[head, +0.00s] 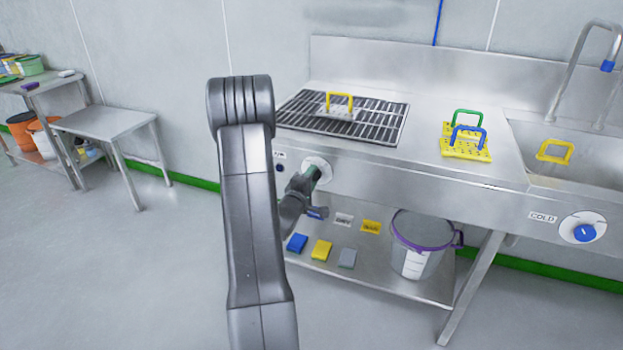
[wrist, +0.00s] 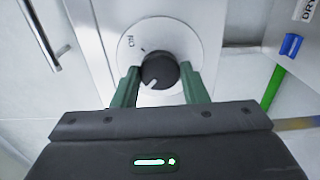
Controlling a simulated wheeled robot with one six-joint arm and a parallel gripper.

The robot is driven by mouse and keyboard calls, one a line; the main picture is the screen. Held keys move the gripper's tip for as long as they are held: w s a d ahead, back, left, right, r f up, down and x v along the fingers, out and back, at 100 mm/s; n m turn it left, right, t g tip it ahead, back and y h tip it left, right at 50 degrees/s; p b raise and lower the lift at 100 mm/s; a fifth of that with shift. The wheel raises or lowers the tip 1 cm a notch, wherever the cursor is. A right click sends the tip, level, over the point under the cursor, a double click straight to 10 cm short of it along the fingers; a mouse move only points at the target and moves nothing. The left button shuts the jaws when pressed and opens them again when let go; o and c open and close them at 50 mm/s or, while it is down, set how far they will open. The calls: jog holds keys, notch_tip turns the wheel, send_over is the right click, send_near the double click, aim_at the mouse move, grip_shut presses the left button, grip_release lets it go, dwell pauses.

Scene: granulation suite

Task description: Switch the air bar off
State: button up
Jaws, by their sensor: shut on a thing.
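A dark round knob (wrist: 158,70) sits on a white round dial plate (wrist: 185,38) on the steel front panel. A small label, too small to read surely, is at the plate's upper left, and a white mark on the knob points to the lower left. My gripper (wrist: 160,78) has its two green fingers on either side of the knob and is shut on it. In the head view, my gripper (head: 312,173) reaches the panel below the drying grille (head: 385,127), at the white dial plate (head: 318,166). The knob is mostly hidden there. I cannot tell which part is the air bar itself.
A yellow-handled plate (head: 340,111) lies on the grille. Other handled plates (head: 466,152) lie near the sink (head: 590,172). A blue knob (head: 584,233) marked COLD is at right. A bucket (head: 412,255) and coloured blocks (head: 321,250) stand on the lower shelf.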

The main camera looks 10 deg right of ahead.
jog(key=shift+f, duration=0.1)
jog(key=o, duration=1)
jog(key=shift+c, duration=0.2)
jog(key=v, duration=1.4)
jog(key=shift+w, duration=0.1)
jog(key=x, duration=1.3)
jog(key=shift+w+d, duration=0.3)
jog(key=shift+s, duration=0.1)
